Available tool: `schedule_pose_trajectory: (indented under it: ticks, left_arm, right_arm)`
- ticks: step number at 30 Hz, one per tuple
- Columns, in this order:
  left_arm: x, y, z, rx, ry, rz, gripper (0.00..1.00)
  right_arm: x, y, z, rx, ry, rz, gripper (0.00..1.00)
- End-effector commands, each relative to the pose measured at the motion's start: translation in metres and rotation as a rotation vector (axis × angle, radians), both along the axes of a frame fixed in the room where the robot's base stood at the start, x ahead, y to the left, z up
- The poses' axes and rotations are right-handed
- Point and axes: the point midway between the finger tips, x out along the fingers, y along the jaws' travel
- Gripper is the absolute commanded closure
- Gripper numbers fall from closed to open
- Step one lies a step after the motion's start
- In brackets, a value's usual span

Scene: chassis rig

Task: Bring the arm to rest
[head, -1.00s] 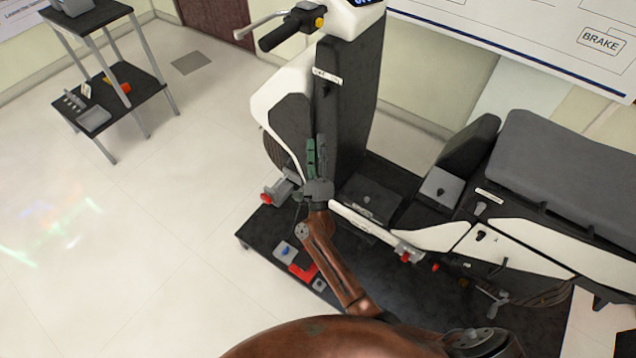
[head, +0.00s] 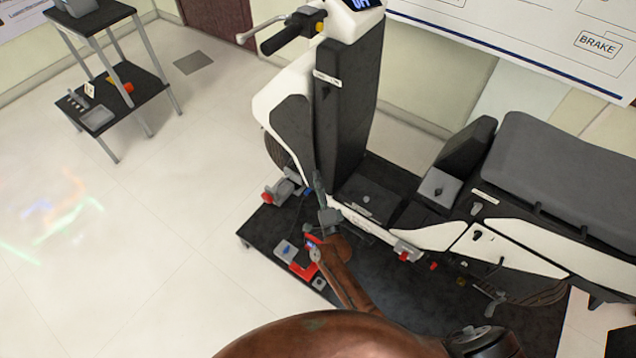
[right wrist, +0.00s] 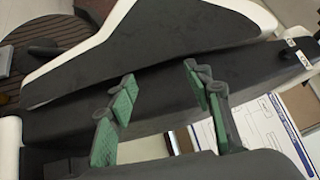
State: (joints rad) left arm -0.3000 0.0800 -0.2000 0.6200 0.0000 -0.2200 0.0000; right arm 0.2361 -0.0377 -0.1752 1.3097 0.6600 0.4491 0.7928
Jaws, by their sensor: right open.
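My right gripper (head: 318,192) is in front of the lower part of the scooter's front column (head: 345,110), above the dark platform. In the right wrist view its two green-padded fingers (right wrist: 160,103) stand wide apart with nothing between them. Behind them is the scooter's dark panel with white trim (right wrist: 150,50). I cannot tell how far the fingertips are from it. My right arm (head: 345,280) reaches up from the bottom of the head view. My left gripper is not in view.
The scooter's seat (head: 565,160) is at the right. On the platform (head: 265,240) lie a red piece (head: 303,270) and a grey block with a blue part (head: 286,250), close to my right arm. A two-level shelf (head: 115,105) stands at the far left. The floor between is clear.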

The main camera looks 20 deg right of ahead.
Motion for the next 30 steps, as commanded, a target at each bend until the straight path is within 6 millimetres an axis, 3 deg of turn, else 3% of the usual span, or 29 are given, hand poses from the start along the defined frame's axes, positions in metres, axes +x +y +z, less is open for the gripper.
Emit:
schedule_pose_trajectory:
  ticks: [20,23,26,30]
  left_arm:
    - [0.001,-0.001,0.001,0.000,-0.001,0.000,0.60]
    - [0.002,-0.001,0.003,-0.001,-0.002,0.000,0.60]
    - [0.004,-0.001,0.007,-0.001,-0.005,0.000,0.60]
    - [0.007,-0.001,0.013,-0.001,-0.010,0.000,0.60]
  right_arm:
    - [-0.002,0.000,-0.008,-0.017,0.016,0.002,0.54]
    - [-0.011,-0.002,-0.030,-0.068,0.065,0.009,0.54]
    - [-0.031,-0.005,-0.076,-0.179,0.162,0.027,0.54]
    - [-0.081,-0.014,-0.162,-0.387,0.349,0.084,0.54]
